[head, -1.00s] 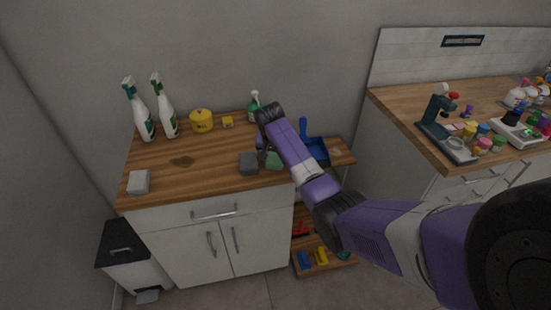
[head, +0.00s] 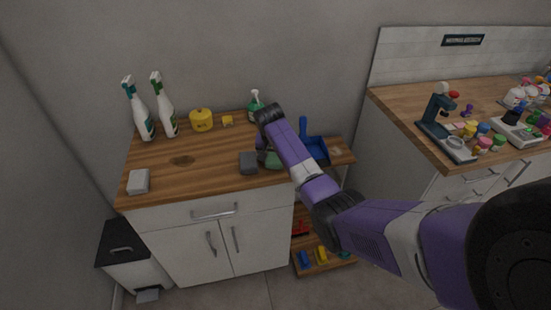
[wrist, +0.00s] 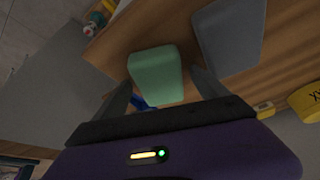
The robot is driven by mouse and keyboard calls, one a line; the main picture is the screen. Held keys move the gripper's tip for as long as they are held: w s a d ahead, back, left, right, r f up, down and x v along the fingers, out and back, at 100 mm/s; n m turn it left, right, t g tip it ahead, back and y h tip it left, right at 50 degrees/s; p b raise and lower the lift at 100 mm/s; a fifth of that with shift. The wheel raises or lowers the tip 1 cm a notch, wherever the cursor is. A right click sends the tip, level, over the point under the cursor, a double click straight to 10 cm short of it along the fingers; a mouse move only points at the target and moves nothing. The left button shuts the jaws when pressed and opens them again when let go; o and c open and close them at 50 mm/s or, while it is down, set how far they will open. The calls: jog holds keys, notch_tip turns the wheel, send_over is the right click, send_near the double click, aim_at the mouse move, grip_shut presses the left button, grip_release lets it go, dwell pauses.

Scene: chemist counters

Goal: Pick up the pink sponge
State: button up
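No pink sponge shows in any view. A green sponge-like block (wrist: 155,72) lies on the wooden counter and also shows in the head view (head: 272,161), partly behind my arm. A grey block (wrist: 230,36) lies just beside it, and shows in the head view (head: 248,163). My gripper (wrist: 160,80) is open in the wrist view, with one finger toward each side of the green block. Whether the fingers touch it, I cannot tell. In the head view my gripper is mostly hidden behind my wrist. A whitish-grey block (head: 138,182) lies at the counter's front left.
Two white spray bottles (head: 143,119) and a yellow container (head: 201,120) stand at the counter's back, with a green spray bottle (head: 255,104) behind my wrist. A blue dustpan (head: 316,148) is at the right. The counter's middle left is clear.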

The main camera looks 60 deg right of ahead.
jog(key=c, duration=1.5)
jog(key=shift+r, duration=0.1)
jog(key=shift+r, duration=0.1)
notch_tip(320, 180, up, 20)
jog(key=b, duration=0.2)
jog(key=shift+r+b, duration=0.1)
jog(key=shift+b, duration=0.2)
